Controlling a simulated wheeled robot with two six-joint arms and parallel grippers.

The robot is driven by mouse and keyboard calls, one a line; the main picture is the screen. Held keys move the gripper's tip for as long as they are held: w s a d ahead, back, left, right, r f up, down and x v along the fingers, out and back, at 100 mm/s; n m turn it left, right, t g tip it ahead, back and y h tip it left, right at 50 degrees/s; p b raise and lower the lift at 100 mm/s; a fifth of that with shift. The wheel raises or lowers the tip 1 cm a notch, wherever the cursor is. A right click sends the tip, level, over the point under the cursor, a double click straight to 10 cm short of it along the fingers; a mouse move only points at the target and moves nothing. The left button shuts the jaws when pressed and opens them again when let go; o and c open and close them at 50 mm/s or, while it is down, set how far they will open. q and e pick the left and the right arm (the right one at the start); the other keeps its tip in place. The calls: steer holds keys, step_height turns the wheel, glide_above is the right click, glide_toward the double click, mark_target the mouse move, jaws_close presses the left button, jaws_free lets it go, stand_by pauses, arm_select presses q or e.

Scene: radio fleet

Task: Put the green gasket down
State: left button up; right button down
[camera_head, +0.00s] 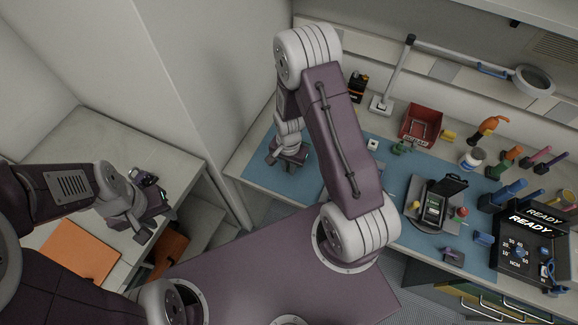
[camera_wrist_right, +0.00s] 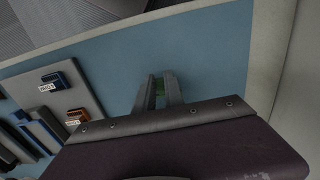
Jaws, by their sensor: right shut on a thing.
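My right gripper (camera_wrist_right: 159,90) is shut on the green gasket (camera_wrist_right: 160,86), and only a small green sliver of it shows between the fingers in the right wrist view. In the head view my right gripper (camera_head: 288,163) is over the left end of the blue mat (camera_head: 262,172). The gasket cannot be made out there. My left gripper (camera_head: 147,232) is over the pale side table at the left; its fingers are too small and dark to read.
The mat around my right gripper is bare. A grey board (camera_wrist_right: 84,94) with blue and orange labelled parts lies beside it. Further right are a red bin (camera_head: 421,123), an open black case (camera_head: 433,208), several tools and a READY box (camera_head: 530,245). An orange sheet (camera_head: 78,250) lies on the side table.

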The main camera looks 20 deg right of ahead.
steer(key=shift+w+f, duration=0.15)
steer(key=shift+f, duration=0.25)
steer(key=shift+f+b, duration=0.35)
steer(key=shift+b, duration=0.1)
steer(key=c, duration=1.4)
jaws_free()
steer(key=shift+c, duration=0.2)
step_height(320, 180, up, 13)
steer(key=s+a+r+n+t, duration=0.1)
steer(key=s+r+n, duration=0.4)
steer(key=s+n, duration=0.3)
steer(key=shift+a+r+n+p, duration=0.2)
steer(key=shift+a+n+p, duration=0.2)
steer(key=shift+n, duration=0.4)
